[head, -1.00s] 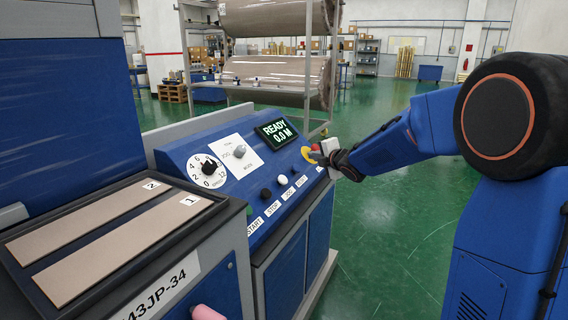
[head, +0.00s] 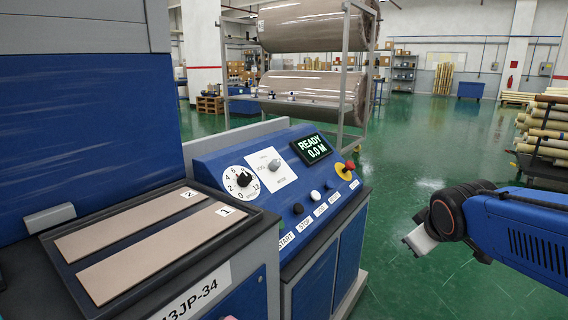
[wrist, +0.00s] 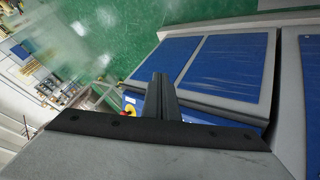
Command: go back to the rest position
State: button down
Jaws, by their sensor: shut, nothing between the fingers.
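My gripper (head: 420,240) is at the right of the head view, over open green floor and apart from the control console (head: 240,160). Its fingers are shut with nothing between them. In the wrist view the shut fingers (wrist: 161,98) stand in front of the console's blue side panels (wrist: 225,66). The red emergency stop (head: 350,166) on its yellow ring is at the console's right end, to the left of my gripper. The lit display (head: 312,149) reads READY 0.0 M.
A dark tray (head: 62,268) with two flat strips marked 1 and 2 lies at the left. A rack (head: 344,60) with wrapped rolls stands behind the console. More rolls (head: 545,130) are stacked at the far right. Green floor (head: 410,150) is clear between them.

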jog(key=s+a+f+m+g, duration=0.1)
jog(key=s+f+m, duration=0.2)
jog(key=s, duration=0.6)
jog(key=s+a+f+m+g+y, duration=0.1)
jog(key=s+a+f+m+g, duration=0.1)
jog(key=s, duration=0.8)
jog(key=shift+f+m+g+y, duration=0.3)
jog(key=shift+f+m, duration=0.2)
jog(key=shift+f, duration=0.4)
jog(key=shift+a, duration=0.1)
